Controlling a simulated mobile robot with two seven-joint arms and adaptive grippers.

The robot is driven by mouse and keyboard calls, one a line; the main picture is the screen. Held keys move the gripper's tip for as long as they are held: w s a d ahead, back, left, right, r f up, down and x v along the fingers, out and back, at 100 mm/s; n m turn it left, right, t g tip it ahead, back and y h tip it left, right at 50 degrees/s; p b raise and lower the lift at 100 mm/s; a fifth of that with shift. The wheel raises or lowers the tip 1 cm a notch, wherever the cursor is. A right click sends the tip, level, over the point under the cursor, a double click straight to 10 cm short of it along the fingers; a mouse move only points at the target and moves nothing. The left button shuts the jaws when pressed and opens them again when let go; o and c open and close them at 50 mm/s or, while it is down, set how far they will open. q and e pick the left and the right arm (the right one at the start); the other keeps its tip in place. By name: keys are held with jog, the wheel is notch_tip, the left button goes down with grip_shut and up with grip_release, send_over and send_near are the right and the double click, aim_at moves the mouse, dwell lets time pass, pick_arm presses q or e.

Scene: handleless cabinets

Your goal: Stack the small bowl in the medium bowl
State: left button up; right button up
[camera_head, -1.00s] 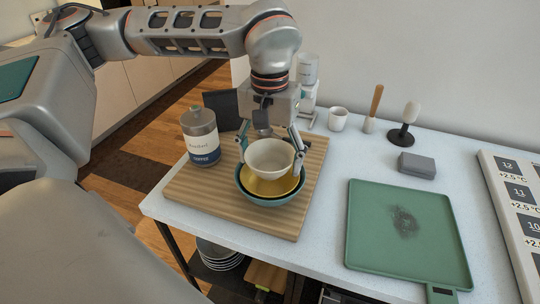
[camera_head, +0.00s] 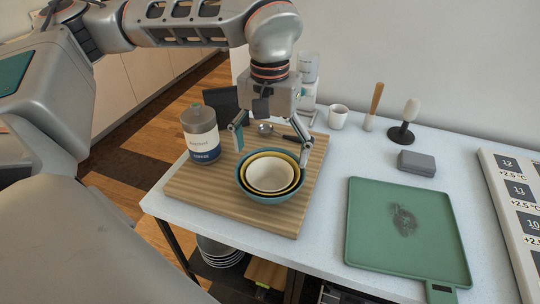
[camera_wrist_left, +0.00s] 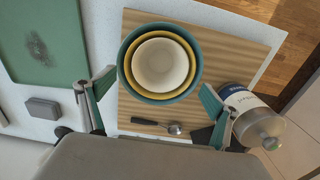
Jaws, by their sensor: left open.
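The small white bowl (camera_head: 270,176) sits inside the yellow medium bowl (camera_head: 285,159), and both sit inside the larger teal bowl (camera_head: 262,198). The nested bowls rest on the wooden board. In the left wrist view the white bowl (camera_wrist_left: 160,63), the yellow rim (camera_wrist_left: 190,62) and the teal rim (camera_wrist_left: 124,62) look roughly concentric. My left gripper (camera_head: 270,143) is open and empty, just behind and above the bowls, with its fingers spread wide; it also shows in the left wrist view (camera_wrist_left: 150,98). My right gripper is not in view.
A coffee canister (camera_head: 201,135) stands on the wooden board (camera_head: 200,197) left of the bowls, close to the left finger. A ladle-like utensil (camera_wrist_left: 165,127) lies behind the bowls. A green tray (camera_head: 370,250), grey block (camera_head: 416,164) and white cup (camera_head: 338,117) stand to the right.

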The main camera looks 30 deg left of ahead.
pick_arm(q)
notch_tip(320, 180, up, 11)
jog(key=shift+p, duration=0.4)
dwell(0.4)
